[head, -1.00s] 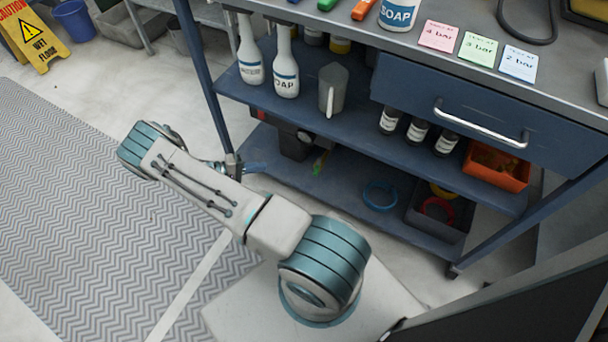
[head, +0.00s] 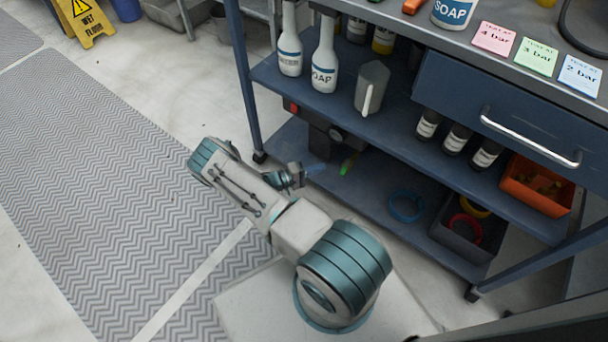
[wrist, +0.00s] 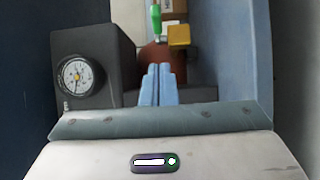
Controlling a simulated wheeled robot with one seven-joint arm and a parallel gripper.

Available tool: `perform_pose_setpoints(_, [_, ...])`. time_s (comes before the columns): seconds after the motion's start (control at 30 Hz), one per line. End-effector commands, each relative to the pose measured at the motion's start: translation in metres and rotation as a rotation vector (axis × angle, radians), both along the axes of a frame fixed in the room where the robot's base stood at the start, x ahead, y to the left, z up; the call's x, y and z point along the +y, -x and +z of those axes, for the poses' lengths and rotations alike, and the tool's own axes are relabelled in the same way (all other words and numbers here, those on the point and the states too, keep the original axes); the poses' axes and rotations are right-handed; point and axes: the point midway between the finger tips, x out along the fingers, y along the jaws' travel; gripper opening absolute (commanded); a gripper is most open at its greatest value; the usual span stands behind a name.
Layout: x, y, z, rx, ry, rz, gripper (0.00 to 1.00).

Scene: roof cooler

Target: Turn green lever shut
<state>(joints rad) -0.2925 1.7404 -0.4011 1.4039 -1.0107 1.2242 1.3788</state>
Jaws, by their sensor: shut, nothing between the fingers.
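The green lever (head: 348,163) is low in the trolley, by a dark unit on the bottom shelf. In the wrist view the green lever (wrist: 156,22) stands upright at the top centre, beyond my fingertips. My gripper (head: 317,169) reaches in at the trolley's near side, just left of the lever. In the wrist view my gripper (wrist: 158,68) has its blue fingers together, empty, pointing towards the lever. A gap seems to remain between the fingertips and the lever; contact cannot be made out. The lever's lower end meets a reddish-brown rounded part (wrist: 152,52), partly hidden by the fingers.
A dark box with a round gauge (wrist: 75,75) stands left of my fingers. A yellow part (wrist: 180,36) is right of the lever. Soap bottles (head: 324,60) and a grey jug (head: 372,88) stand on the shelf above. A blue ring (head: 406,206) lies to the right.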

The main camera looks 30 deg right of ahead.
Motion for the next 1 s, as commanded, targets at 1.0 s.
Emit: perform_pose_setpoints(1.0, [-0.027,0.03,0.001,0.001,0.0,0.039,0.0])
